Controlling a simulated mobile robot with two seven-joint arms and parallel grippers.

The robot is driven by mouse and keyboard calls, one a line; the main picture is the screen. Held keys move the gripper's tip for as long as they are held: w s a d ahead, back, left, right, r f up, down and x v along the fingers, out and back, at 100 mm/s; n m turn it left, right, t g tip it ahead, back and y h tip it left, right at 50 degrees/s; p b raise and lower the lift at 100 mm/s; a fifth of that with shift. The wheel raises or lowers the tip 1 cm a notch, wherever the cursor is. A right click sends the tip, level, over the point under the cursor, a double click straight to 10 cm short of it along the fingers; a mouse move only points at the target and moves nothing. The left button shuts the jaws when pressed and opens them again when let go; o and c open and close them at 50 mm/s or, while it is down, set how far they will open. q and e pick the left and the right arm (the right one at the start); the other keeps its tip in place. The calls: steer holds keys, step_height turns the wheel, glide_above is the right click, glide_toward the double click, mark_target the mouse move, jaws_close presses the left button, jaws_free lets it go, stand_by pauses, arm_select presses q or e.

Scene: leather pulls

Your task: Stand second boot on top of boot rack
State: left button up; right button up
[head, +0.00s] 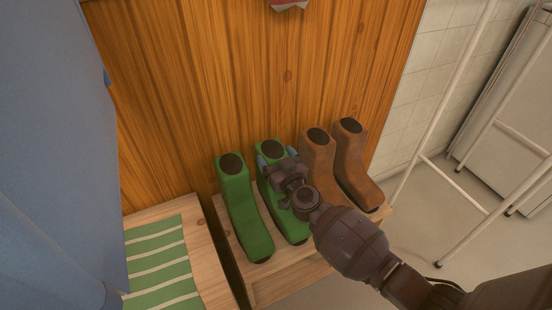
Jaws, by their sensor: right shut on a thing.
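My right gripper (278,157) comes in from the lower right and is shut on the upper part of a green boot (291,229). This boot is upright over the wooden boot rack (283,283), its toe toward the front; I cannot tell whether its sole touches the top. Another green boot (246,217) stands just to its left on the rack. A brown boot (319,160) and a second brown boot (352,158) stand to the right, partly behind my arm. My left gripper is out of view.
A wooden bench with a green and white striped cloth (158,259) is left of the rack. An orange wood panel (250,70) rises behind. A blue surface (55,150) fills the left edge. White metal frames (466,186) stand at right.

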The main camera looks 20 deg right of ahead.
steer(key=o, duration=1.7)
steer(key=shift+f, duration=0.1)
steer(key=shift+c, duration=0.2)
steer(key=shift+s, duration=0.3)
arm_select(q)
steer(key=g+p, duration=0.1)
steer(key=p, duration=0.1)
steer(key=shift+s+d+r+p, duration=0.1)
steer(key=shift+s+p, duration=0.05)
steer(key=shift+p, duration=0.15)
arm_select(e)
steer(key=s, duration=1.1)
steer(key=shift+s+d, duration=0.2)
steer(key=shift+s, duration=0.05)
